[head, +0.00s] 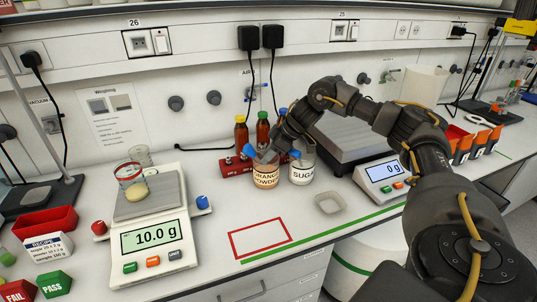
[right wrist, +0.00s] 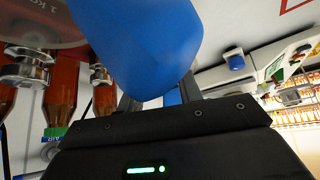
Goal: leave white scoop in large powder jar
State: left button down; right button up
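The jar labelled orange powder (head: 266,178) stands upright on the bench, left of the jar labelled sugar (head: 302,172). My right gripper (head: 274,153) reaches down over the powder jar. My left gripper is not in view.
Brown bottles (head: 241,132) stand in a red rack behind the jars. A grey dish (head: 330,204) and an empty red-outlined rectangle (head: 260,238) lie in front. A second scale (head: 385,177) is right.

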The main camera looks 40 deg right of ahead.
jog(key=shift+r, duration=0.1)
jog(key=b+v, duration=0.1)
jog(key=v, duration=0.9)
jog(key=shift+s+r, duration=0.15)
jog(key=shift+r, duration=0.1)
jog(key=shift+d+r, duration=0.1)
notch_tip(320, 180, up, 13)
jog(key=s+d+p, duration=0.1)
jog(key=s+p, duration=0.1)
jog(key=p, duration=1.2)
jog(key=shift+d+p, duration=0.4)
jog(key=shift+s, duration=0.1)
